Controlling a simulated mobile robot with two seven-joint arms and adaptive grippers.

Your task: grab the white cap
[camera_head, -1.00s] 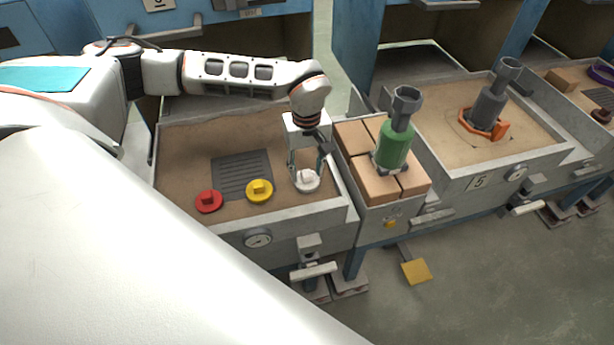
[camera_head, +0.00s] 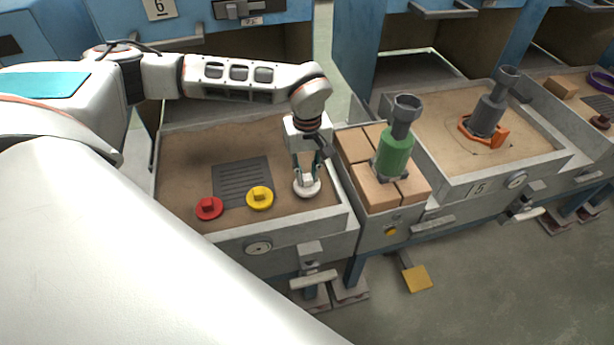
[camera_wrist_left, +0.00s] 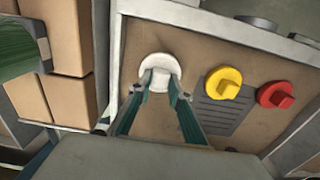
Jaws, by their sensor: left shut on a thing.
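The white cap (camera_head: 307,187) lies at the right front of the sand-coloured bed, to the right of the yellow cap (camera_head: 260,197) and the red cap (camera_head: 209,208). My left gripper (camera_head: 306,180) points down over the white cap and is shut on its raised grip. In the left wrist view the two green fingers close on the middle of the white cap (camera_wrist_left: 160,66), with its round rim showing around them. I cannot tell whether the cap is clear of the bed. My right gripper is not in view.
A dark slotted grate (camera_head: 242,182) lies behind the yellow cap. The grey tray wall (camera_head: 345,200) is close on the right. Beyond it, a green bottle-like tool (camera_head: 394,152) stands on tan blocks (camera_head: 375,190). Bare bed lies behind the grate.

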